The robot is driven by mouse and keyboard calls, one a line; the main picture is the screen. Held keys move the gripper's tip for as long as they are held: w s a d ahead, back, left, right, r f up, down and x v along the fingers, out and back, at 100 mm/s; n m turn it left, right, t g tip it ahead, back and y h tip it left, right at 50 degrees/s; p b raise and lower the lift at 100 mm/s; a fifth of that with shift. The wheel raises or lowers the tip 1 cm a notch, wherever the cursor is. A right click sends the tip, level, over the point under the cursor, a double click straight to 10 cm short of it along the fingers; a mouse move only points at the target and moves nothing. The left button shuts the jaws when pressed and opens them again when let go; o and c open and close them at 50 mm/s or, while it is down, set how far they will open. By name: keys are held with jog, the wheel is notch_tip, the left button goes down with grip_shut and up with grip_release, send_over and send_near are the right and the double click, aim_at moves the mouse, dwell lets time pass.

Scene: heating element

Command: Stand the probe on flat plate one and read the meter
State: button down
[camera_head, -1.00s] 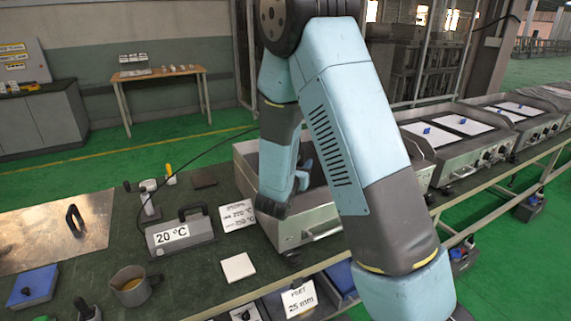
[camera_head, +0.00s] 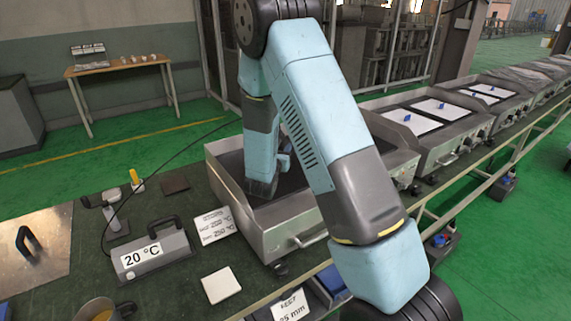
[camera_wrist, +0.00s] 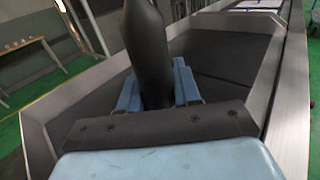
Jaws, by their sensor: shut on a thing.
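My gripper (camera_wrist: 158,92) is shut on a black, rounded handle (camera_wrist: 146,40), which appears to be the probe's. The handle stands roughly upright between the blue fingers in the wrist view; its lower end is hidden. The gripper is over or inside the nearest steel griddle (camera_head: 290,229), whose dark flat plate (camera_head: 232,165) is partly hidden by my arm. I cannot tell whether the probe touches the plate. The grey meter (camera_head: 150,262) on the bench reads 20 °C. A thin black cable (camera_head: 180,171) runs from near it toward my arm.
A metal sheet (camera_head: 45,262) lies left. More griddles (camera_head: 440,140) continue rightward.

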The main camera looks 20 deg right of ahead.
jog(key=w+d+f, duration=0.1)
jog(key=w+f, duration=0.1)
jog(key=w+d+f, duration=0.1)
jog(key=w+f, duration=0.1)
jog(key=w+d+f, duration=0.1)
jog(key=w+f, duration=0.1)
jog(key=f, duration=0.1)
jog(key=shift+f, duration=1.4)
jog(key=c, duration=0.8)
grip_release()
